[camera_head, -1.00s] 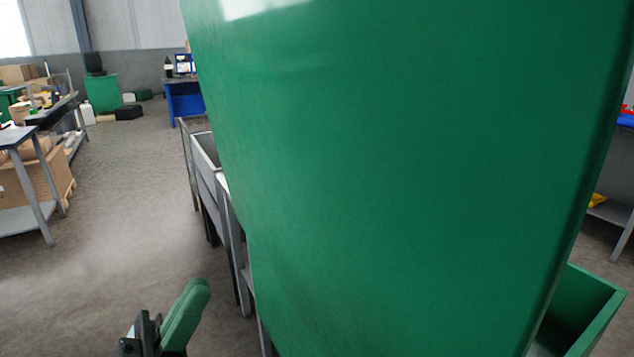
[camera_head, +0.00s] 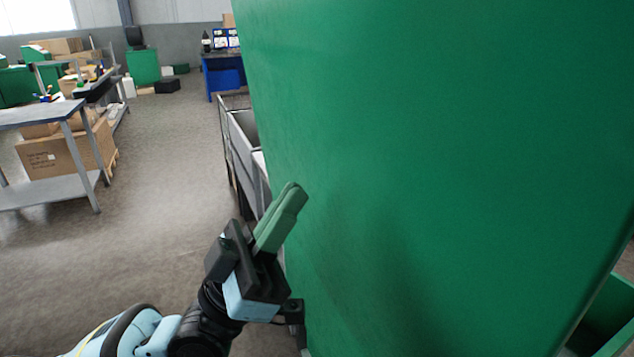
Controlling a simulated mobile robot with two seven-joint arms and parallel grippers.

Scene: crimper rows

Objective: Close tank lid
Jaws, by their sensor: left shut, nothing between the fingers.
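A large green lid (camera_head: 430,150) stands raised and fills the middle and right of the view. Part of the green tank (camera_head: 608,318) shows at the bottom right, below the lid. My left gripper (camera_head: 294,193) is shut and empty, with its green fingers pointing up and to the right. In the picture its fingertips overlap the lid's left edge; I cannot tell whether they touch it. My right gripper is not in view. Most of the tank is hidden behind the lid.
Grey metal sinks or bins (camera_head: 240,140) stand behind the lid's left edge. A grey table (camera_head: 45,115) and a cardboard box (camera_head: 65,155) stand at the left. A blue bench (camera_head: 222,75) is at the back. The floor (camera_head: 165,190) between them is clear.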

